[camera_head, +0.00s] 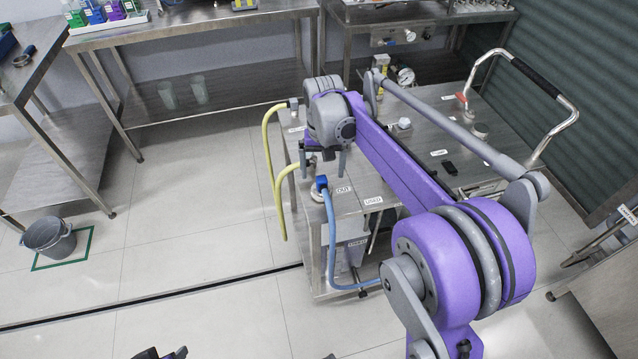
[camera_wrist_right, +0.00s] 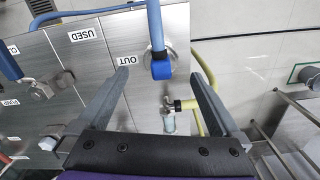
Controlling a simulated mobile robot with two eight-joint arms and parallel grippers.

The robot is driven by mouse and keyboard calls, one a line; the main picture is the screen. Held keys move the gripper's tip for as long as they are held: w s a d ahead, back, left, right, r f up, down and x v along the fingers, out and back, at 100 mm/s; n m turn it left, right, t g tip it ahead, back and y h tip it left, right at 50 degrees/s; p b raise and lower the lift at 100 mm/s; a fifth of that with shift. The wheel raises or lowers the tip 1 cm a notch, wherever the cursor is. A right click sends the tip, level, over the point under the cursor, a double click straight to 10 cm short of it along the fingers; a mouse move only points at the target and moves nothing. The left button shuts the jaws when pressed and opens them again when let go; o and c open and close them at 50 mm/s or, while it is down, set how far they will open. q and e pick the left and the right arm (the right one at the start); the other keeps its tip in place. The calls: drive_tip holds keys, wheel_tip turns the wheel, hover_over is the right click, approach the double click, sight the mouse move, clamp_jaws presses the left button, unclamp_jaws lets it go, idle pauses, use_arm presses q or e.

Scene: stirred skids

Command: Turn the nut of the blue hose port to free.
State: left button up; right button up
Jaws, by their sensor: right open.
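The blue hose port (camera_head: 321,184) stands on the steel cart top beside the OUT label. Its blue nut (camera_wrist_right: 161,69) shows clearly in the wrist view, with the blue hose (camera_head: 330,235) running from it over the cart's edge and down. My right gripper (camera_head: 323,168) is open and empty, pointing down above the port. In the wrist view its fingers (camera_wrist_right: 160,62) straddle the nut in the picture, with clear gaps on both sides. I cannot tell how far above the nut the fingertips are.
Yellow hoses (camera_head: 268,150) hang off the cart's left side, one from a fitting (camera_wrist_right: 168,112) close to the nut. The cart (camera_head: 440,190) carries labels, valves and a gauge. A grey bucket (camera_head: 48,238) stands on the floor at left. The floor between is clear.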

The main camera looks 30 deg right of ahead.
sight(321, 185)
wheel_tip(321, 185, down, 7)
drive_tip(key=shift+w+r+b, duration=0.1)
drive_tip(key=shift+r+b, duration=0.05)
drive_tip(key=shift+b, duration=0.15)
drive_tip(key=c, duration=1.3)
drive_tip(key=shift+n, duration=0.4)
drive_tip(key=n, duration=0.3)
drive_tip(key=shift+n, duration=0.4)
drive_tip(key=n, duration=0.4)
drive_tip(key=shift+a+n+p, duration=0.1)
drive_tip(key=shift+n+p, duration=0.2)
drive_tip(key=shift+p, duration=0.05)
